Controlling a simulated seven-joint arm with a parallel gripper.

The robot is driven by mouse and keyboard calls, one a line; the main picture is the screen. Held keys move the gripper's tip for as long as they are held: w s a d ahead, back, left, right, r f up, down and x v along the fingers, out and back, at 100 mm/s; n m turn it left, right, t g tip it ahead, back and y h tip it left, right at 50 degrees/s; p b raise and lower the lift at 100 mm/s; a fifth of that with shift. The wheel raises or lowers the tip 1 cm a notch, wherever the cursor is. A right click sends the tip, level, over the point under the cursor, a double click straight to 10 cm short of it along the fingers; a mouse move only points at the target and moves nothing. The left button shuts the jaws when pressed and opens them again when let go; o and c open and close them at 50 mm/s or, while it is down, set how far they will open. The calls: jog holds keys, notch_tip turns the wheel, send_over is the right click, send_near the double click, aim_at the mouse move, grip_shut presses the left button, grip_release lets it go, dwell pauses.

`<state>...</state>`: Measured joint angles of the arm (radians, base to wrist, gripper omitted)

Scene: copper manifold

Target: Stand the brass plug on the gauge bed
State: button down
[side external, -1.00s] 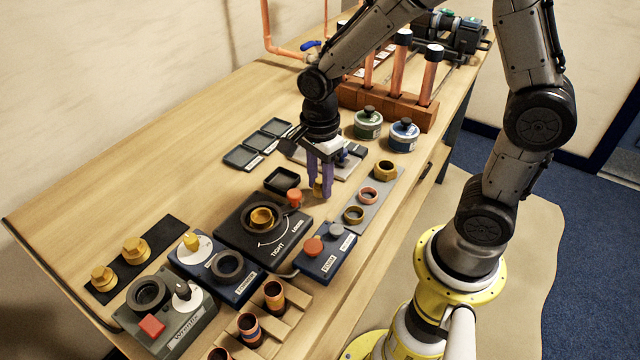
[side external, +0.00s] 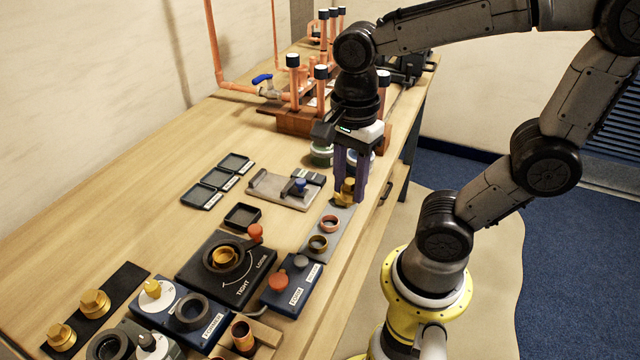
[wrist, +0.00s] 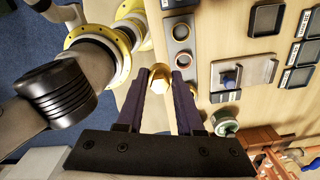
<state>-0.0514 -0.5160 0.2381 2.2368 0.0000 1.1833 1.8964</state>
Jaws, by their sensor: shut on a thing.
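The brass plug (side external: 347,186) is a faceted brass piece between the purple fingers of my gripper (side external: 351,194). My gripper is shut on it. In the wrist view the plug (wrist: 159,79) shows at the tips of my gripper (wrist: 160,73). It hangs over the far end of a grey strip (side external: 336,207); whether it touches anything there cannot be told. A pale grey plate (side external: 268,186) with a blue-knobbed slide lies left of my gripper. It may be the gauge bed, but its label is unreadable. It also shows in the wrist view (wrist: 259,70).
A copper ring (side external: 330,223) and a brass ring (side external: 318,243) sit on the strip. Tins stand behind my gripper, near a wooden rack (side external: 294,122) of copper pipes. Dark trays (side external: 203,195) lie left. Bare table lies along the left.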

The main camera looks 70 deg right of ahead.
jog(key=w+d+r+m, duration=0.2)
jog(key=w, duration=0.3)
jog(key=m, duration=0.2)
send_over(272, 185)
jog(key=s, duration=0.1)
notch_tip(272, 185, down, 9)
jog(key=shift+f, duration=0.15)
jog(key=shift+w+f, duration=0.15)
jog(key=shift+f, duration=0.05)
jog(key=shift+w+f, duration=0.15)
jog(key=shift+f, duration=0.8)
jog(key=shift+w+f, duration=0.15)
jog(key=shift+f, duration=0.75)
jog(key=shift+f, duration=0.1)
jog(key=c, duration=0.8)
grip_release()
jog(key=shift+c, duration=0.2)
